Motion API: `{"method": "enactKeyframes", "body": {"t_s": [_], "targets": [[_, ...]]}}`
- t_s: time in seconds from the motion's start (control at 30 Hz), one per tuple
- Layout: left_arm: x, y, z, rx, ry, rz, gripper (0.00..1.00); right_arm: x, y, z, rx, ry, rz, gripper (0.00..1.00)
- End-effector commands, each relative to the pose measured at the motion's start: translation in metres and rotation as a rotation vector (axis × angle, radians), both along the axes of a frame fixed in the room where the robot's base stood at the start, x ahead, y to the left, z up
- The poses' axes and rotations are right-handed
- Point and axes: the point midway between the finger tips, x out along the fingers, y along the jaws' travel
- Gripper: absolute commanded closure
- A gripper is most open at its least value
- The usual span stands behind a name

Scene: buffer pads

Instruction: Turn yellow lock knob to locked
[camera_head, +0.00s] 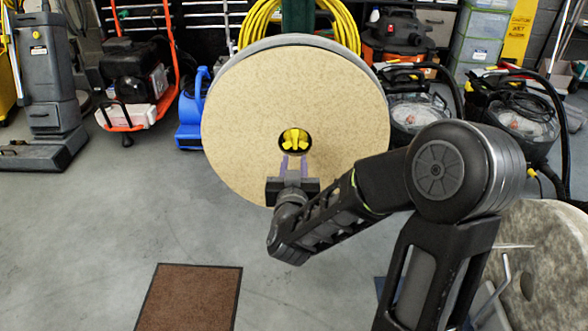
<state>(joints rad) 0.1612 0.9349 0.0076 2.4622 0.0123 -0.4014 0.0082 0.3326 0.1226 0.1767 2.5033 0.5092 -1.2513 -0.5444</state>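The yellow lock knob (295,140) sits in the dark centre hole of a round tan buffer pad (245,110), which faces me upright. My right gripper (293,164) is in front of the pad, just below the knob, with its fingers pointing up toward it. The two purple-grey fingers show a gap between them, and their tips reach the lower edge of the knob. I cannot tell whether they touch it. My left gripper is not in view.
A brown mat (190,297) lies on the grey floor at the front. A blue blower (191,112), an orange-framed machine (135,75) and black vacuums (415,112) stand behind. Another pad (555,260) is at the lower right. The floor at left is clear.

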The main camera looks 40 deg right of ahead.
Motion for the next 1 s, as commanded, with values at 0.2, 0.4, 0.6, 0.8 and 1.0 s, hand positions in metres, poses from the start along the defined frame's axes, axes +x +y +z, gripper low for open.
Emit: {"method": "enactKeyframes", "body": {"t_s": [0.2,0.4,0.6,0.8,1.0], "targets": [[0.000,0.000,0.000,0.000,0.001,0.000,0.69,0.002,-0.001,-0.001,0.001,0.001,0.001,0.73],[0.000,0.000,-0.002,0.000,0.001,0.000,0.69,0.010,-0.008,-0.002,0.001,0.000,-0.001,0.73],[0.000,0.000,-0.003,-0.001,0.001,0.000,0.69,0.025,-0.019,-0.004,0.001,0.000,0.000,0.73],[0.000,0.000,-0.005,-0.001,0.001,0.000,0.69,0.042,-0.032,-0.006,0.003,0.000,0.000,0.73],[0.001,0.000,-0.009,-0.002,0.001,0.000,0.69,0.059,-0.044,-0.008,0.002,0.000,0.002,0.73]]}}
